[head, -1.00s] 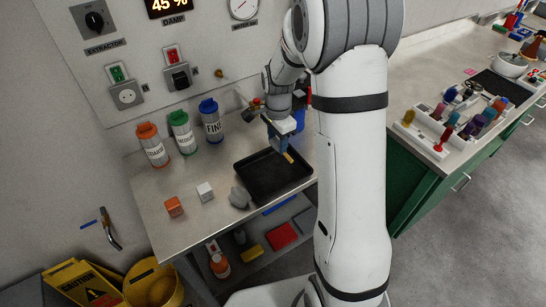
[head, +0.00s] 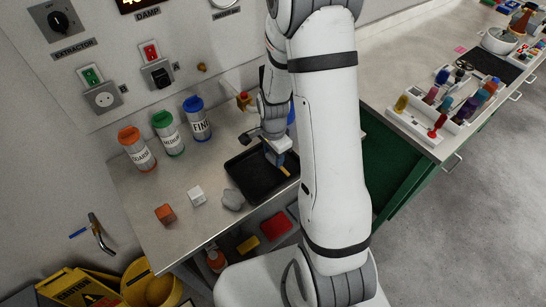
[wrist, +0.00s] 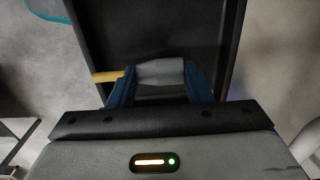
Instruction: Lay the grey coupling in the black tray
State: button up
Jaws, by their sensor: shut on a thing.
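My gripper (head: 275,160) is over the right part of the black tray (head: 250,178) on the steel bench. In the wrist view its blue fingers (wrist: 160,86) are shut on the grey coupling (wrist: 160,72), a short grey cylinder lying crosswise between them. A tan rod-like piece (wrist: 106,76) sticks out to the left past a finger; it also shows in the head view (head: 285,170). I cannot tell if it is part of the coupling. The tray (wrist: 160,28) lies below the fingers. In the head view the coupling is mostly hidden, and its gap to the tray floor is unclear.
A grey lump (head: 233,200), a white block (head: 197,196) and an orange block (head: 165,213) stand left of the tray. Orange-, green- and blue-capped bottles (head: 197,122) stand behind, near the wall panel. The bench's front-left surface is clear.

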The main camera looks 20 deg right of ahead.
aim_at(273, 156)
jog(key=shift+f, duration=1.1)
jog(key=shift+f, duration=0.25)
jog(key=o, duration=1)
jog(key=shift+r, duration=0.15)
notch_tip(273, 156, up, 12)
jog(key=b, duration=0.2)
jog(key=s+a+r+n+t, duration=0.1)
jog(key=s+r+n, duration=0.4)
jog(key=s+a+r+n+t, duration=0.1)
jog(key=s+r+n, duration=0.3)
jog(key=s+r, duration=0.1)
jog(key=s+a+r+n+t, duration=0.1)
jog(key=s+r+n, duration=0.4)
jog(key=shift+s+n, duration=0.25)
jog(key=shift+n, duration=0.05)
